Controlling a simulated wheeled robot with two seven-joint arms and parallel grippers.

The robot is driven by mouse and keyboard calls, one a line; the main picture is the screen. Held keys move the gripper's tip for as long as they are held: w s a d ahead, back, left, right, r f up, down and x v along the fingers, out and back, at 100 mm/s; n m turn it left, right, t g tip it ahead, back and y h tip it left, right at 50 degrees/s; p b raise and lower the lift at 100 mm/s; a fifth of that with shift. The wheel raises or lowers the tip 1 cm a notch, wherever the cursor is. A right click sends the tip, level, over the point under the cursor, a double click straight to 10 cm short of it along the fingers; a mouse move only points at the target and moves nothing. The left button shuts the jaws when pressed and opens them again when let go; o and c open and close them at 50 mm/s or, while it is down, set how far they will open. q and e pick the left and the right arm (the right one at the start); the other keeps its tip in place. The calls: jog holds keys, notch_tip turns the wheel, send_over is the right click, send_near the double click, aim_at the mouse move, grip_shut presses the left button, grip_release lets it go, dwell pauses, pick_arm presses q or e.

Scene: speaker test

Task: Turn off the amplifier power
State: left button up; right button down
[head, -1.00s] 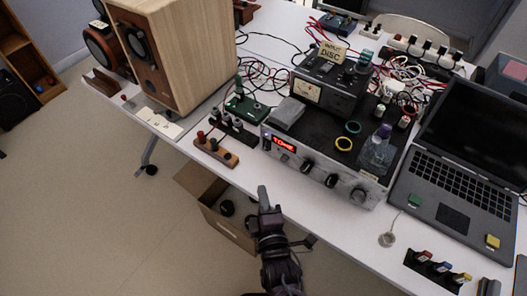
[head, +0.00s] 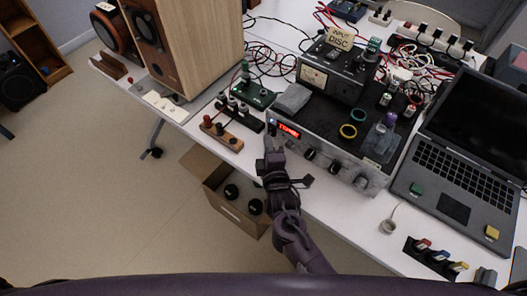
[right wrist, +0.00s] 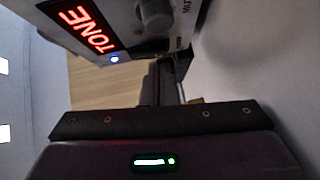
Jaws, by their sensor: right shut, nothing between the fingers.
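The amplifier (head: 322,161) stands on the table's front edge, its silver front facing me, with a red lit display (head: 288,130) and dark knobs. My right gripper (head: 271,142) is shut and empty, its tip at the left end of that front, below a small blue light. In the right wrist view the front panel (right wrist: 125,22) fills the top, with the red TONE display (right wrist: 78,32), a lit blue light (right wrist: 115,59) and a knob (right wrist: 155,14). The shut fingers (right wrist: 167,82) reach up close to the panel's edge; I cannot tell whether they touch it. My left gripper is out of view.
A wooden speaker (head: 205,55) stands at the left. A terminal block (head: 222,134) and green board (head: 250,95) are beside the amplifier. A laptop (head: 450,165) is at the right. An open cardboard box (head: 232,212) is on the floor below the table edge.

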jog(key=shift+w+d, duration=0.2)
jog(key=shift+w, duration=0.1)
